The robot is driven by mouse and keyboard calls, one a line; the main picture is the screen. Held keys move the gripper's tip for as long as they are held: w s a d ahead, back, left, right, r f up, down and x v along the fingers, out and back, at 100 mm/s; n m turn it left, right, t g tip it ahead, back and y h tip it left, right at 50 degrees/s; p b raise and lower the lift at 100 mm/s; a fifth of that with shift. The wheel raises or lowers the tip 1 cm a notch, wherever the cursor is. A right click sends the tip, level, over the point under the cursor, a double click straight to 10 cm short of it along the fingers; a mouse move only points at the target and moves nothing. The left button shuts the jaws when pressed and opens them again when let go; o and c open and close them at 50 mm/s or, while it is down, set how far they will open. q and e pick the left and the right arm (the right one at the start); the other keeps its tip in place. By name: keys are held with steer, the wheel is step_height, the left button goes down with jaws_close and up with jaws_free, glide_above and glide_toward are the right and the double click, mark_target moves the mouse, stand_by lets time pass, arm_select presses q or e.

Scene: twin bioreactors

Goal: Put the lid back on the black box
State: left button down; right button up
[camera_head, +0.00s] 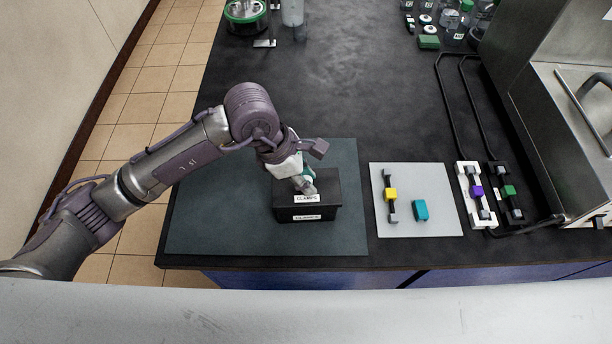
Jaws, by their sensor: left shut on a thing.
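The black box (290,215) stands on a dark green mat (220,225) near the front edge of the bench, with a white label on its front. Its black lid (327,187), labelled CLAMPS, is over the box top and roughly lined up with it. I cannot tell whether the lid rests fully on the rim or sits slightly above it. My left gripper (306,185) points down at the middle of the lid and is shut on it. The fingers hide the part they grip. The inside of the box is hidden. My right gripper is out of view.
A light grey mat (435,220) to the right carries a yellow-and-dark clamp (390,194) and a teal block (420,210). Purple (477,192) and green (509,191) clamps stand farther right, beside a steel machine (560,120). The bench behind the box is clear.

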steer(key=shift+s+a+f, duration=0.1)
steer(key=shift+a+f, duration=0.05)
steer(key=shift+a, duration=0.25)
arm_select(q)
steer(key=shift+b, duration=0.35)
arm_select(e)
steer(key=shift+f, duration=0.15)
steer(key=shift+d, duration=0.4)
arm_select(q)
steer(key=shift+b, duration=0.35)
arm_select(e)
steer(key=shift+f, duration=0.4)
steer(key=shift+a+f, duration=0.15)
arm_select(q)
steer(key=shift+f+b, duration=0.1)
steer(key=shift+b, duration=0.4)
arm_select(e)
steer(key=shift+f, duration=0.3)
arm_select(q)
steer(key=shift+f+b, duration=0.35)
steer(key=shift+b, duration=0.6)
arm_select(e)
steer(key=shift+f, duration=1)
